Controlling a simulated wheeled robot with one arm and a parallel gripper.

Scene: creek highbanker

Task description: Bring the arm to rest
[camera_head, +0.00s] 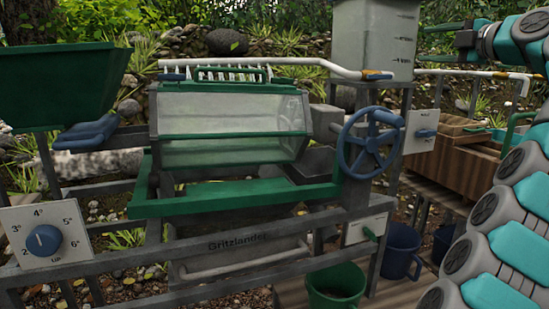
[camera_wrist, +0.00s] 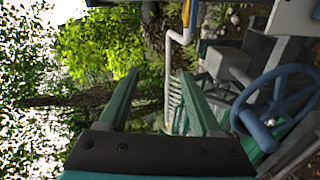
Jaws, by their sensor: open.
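My gripper (camera_head: 424,43) is at the upper right of the head view, pointing left, with its green fingers apart. In the wrist view my gripper (camera_wrist: 158,72) also shows its two fingers spread, with nothing between them. It is in the air, to the right of the clear water tank (camera_head: 375,42). My teal and grey arm (camera_head: 510,200) reaches up along the right edge of the head view. Its lower part is cut off by the frame.
The Gritzlander machine has a clear drum (camera_head: 235,128), a blue handwheel (camera_head: 370,143), a green hopper (camera_head: 60,85) and a dial (camera_head: 43,240). A white pipe (camera_head: 285,65) runs above the drum. A green bucket (camera_head: 337,285) and blue bucket (camera_head: 401,250) stand below. A wooden box (camera_head: 455,160) is right.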

